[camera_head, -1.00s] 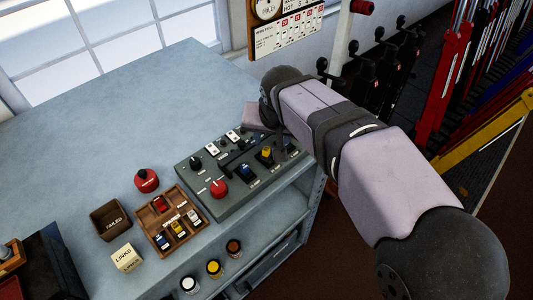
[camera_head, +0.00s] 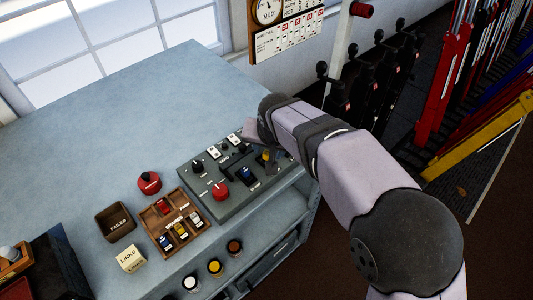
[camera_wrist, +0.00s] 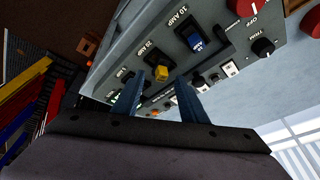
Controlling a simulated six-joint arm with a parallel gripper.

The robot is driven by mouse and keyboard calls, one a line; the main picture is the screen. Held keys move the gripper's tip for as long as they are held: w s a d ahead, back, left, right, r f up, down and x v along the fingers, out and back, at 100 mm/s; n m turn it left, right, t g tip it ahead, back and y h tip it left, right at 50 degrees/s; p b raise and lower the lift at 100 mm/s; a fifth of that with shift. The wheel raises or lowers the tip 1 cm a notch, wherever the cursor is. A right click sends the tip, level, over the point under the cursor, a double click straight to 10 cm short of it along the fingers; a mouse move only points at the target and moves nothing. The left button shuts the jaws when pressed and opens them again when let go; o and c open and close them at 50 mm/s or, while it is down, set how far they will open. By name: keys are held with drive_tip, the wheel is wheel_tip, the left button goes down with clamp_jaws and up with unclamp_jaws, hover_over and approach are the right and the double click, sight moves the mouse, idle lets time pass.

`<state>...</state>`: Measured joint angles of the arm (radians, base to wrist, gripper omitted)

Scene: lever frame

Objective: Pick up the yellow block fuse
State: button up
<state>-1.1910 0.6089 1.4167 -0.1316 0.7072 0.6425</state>
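A yellow block fuse (camera_head: 264,157) sits upright in the grey panel (camera_head: 216,206), right of a blue fuse (camera_head: 246,175). In the wrist view the yellow fuse (camera_wrist: 161,73) shows between the two finger tips, with the blue fuse (camera_wrist: 194,40) beyond. My gripper (camera_wrist: 160,78) is open, its fingers apart on either side of the yellow fuse in that view; I cannot tell whether they touch it. In the head view my wrist covers the panel's far right end and hides the fingers. A second yellow fuse (camera_head: 181,230) lies in the wooden tray (camera_head: 168,246).
A red knob (camera_head: 220,191) and black knob (camera_head: 197,166) rise from the panel. A red button (camera_head: 149,181), FAILED box (camera_head: 115,222) and LINKS block (camera_head: 130,258) stand to the left. Black levers (camera_head: 365,80) stand beyond the bench. The bench's back left is clear.

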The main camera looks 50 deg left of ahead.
sight(266, 157)
drive_tip(key=shift+p+x, duration=0.4)
drive_tip(key=shift+x, duration=0.95)
clamp_jaws()
drive_tip(key=shift+r, duration=0.15)
